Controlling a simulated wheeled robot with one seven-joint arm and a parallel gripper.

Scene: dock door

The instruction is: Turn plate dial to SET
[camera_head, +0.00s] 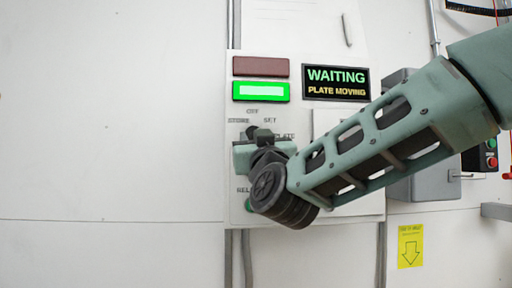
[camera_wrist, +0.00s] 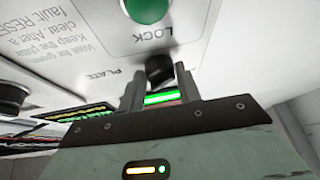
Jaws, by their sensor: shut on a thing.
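The plate dial is a dark round knob (camera_wrist: 160,70) on the white panel, seen in the wrist view beside the printed words PLATE and LOCK. My gripper (camera_wrist: 159,86) is shut on it, with one finger on each side. In the head view my gripper (camera_head: 262,144) covers most of the dial, so its pointer direction cannot be told. The SET label (camera_head: 270,120) shows just above and right of the gripper, with STORE (camera_head: 238,121) to the left. A display (camera_head: 336,83) reads WAITING, PLATE MOVING.
A lit green lamp (camera_head: 261,91) sits below an unlit brown-red one (camera_head: 260,67). A green button (camera_wrist: 147,8) is close by on the panel. A grey box (camera_head: 425,180) stands right of the panel, behind my arm. The wall to the left is clear.

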